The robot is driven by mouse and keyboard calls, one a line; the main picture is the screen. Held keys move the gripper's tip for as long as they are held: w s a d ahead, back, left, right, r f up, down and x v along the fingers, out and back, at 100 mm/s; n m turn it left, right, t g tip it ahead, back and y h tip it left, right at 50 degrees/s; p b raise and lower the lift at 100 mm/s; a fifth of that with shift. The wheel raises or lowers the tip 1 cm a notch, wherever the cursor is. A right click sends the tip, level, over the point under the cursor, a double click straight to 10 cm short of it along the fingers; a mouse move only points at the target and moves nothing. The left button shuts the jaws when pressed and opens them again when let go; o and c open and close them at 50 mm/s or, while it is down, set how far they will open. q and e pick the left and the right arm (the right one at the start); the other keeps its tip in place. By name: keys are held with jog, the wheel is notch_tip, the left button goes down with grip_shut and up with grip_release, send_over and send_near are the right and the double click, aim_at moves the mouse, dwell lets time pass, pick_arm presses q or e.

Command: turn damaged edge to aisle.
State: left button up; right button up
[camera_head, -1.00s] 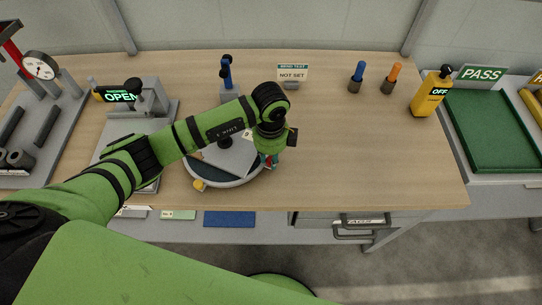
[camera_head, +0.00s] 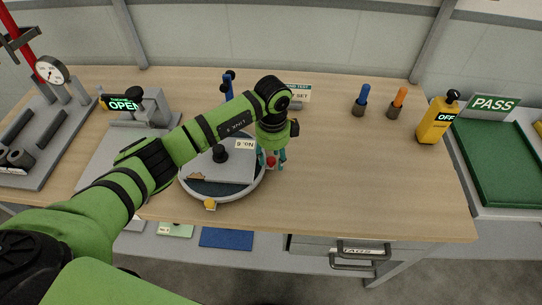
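A round turntable (camera_head: 200,193) with a pale rim stands on the bench, partly hidden by my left arm. On it lies a grey plate (camera_head: 205,174) with a black knob (camera_head: 220,153) and a white label that reads upside down. The plate's near edge is uneven and brownish, facing the front of the bench. My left gripper (camera_head: 271,164) points down at the turntable's right side. Its teal fingers stand apart on either side of a red knob (camera_head: 271,161); contact is not clear. A yellow knob (camera_head: 210,205) sits at the front rim. My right gripper is not in view.
A grey fixture with a green OPEN display (camera_head: 124,105) stands left. A blue-handled tool (camera_head: 228,88) and a partly hidden sign (camera_head: 299,92) are behind. Blue and orange markers, a yellow bottle (camera_head: 436,120) and a green PASS tray (camera_head: 497,165) are right. The bench's right front is clear.

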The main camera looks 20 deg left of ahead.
pick_arm(q)
jog(key=shift+r, duration=0.25)
notch_tip(320, 180, up, 12)
jog(key=shift+f, duration=0.2)
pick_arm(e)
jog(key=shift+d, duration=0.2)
pick_arm(q)
jog(key=shift+s+f, duration=0.1)
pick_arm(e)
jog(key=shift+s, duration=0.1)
